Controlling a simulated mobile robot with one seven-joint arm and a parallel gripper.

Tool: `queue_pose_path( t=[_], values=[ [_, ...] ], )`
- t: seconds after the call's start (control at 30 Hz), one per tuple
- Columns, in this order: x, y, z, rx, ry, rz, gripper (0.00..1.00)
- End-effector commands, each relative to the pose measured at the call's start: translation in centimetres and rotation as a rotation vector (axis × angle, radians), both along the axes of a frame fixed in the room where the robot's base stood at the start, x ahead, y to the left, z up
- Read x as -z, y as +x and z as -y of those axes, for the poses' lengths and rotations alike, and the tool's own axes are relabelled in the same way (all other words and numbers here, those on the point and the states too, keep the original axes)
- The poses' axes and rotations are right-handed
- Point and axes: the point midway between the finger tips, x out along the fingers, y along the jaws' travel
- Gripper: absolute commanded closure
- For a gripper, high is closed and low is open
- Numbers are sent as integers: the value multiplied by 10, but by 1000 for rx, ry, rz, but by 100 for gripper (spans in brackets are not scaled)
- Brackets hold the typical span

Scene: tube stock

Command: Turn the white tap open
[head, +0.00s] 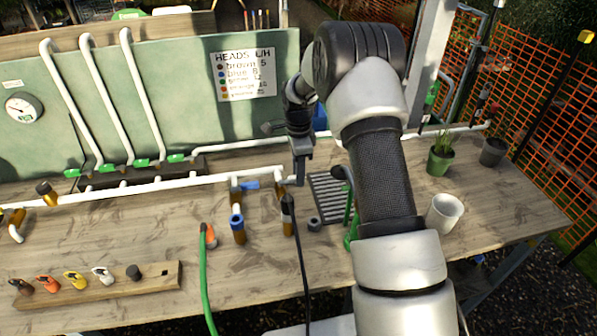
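A small white tap-like piece (103,275) sits on a wooden strip on the bench at the front left, between a yellow and a black piece. I cannot tell from this view whether it is a working tap or how it is turned. My gripper (301,178) points down over the middle of the bench, by the right end of the white pipe run, well right of and behind the white piece. It is seen edge-on, so its finger gap is hidden. I cannot see anything held in it.
White pipes (150,185) with several green valves (141,162) run along the back of the bench. A green hose (204,280) and a black hose (302,260) cross the front. A drain grate (326,195), a white cup (444,213) and a potted plant (440,158) stand to the right.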

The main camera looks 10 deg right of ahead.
Motion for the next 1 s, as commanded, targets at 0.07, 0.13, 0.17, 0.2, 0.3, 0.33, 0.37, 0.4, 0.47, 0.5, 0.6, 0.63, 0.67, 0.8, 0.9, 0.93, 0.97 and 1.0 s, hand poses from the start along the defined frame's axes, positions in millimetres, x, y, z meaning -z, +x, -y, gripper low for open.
queue_pose_path(
  t=[0.07,0.13,0.17,0.2,0.3,0.33,0.37,0.4,0.47,0.5,0.6,0.63,0.67,0.8,0.9,0.93,0.97,1.0],
  values=[
    [0,0,0,0,0,0,86],
    [0,0,0,0,0,0,98],
    [0,0,0,0,0,0,100],
    [0,0,0,0,0,0,100],
    [-1,0,0,0,0,0,100],
    [-1,0,0,0,0,0,100],
    [-1,0,0,0,0,0,100],
    [-1,0,0,-1,0,0,100],
    [0,1,0,-6,0,0,100],
    [0,1,0,-11,0,1,100],
    [0,2,0,-35,0,1,100],
    [0,3,0,-45,0,1,100],
    [0,4,0,-59,0,1,100],
    [1,8,-1,-138,0,2,100],
    [1,12,-2,-218,0,1,100],
    [1,14,-2,-244,-1,2,100],
    [1,16,-2,-271,-1,3,100],
    [1,18,-3,-309,-1,3,100]
  ],
)
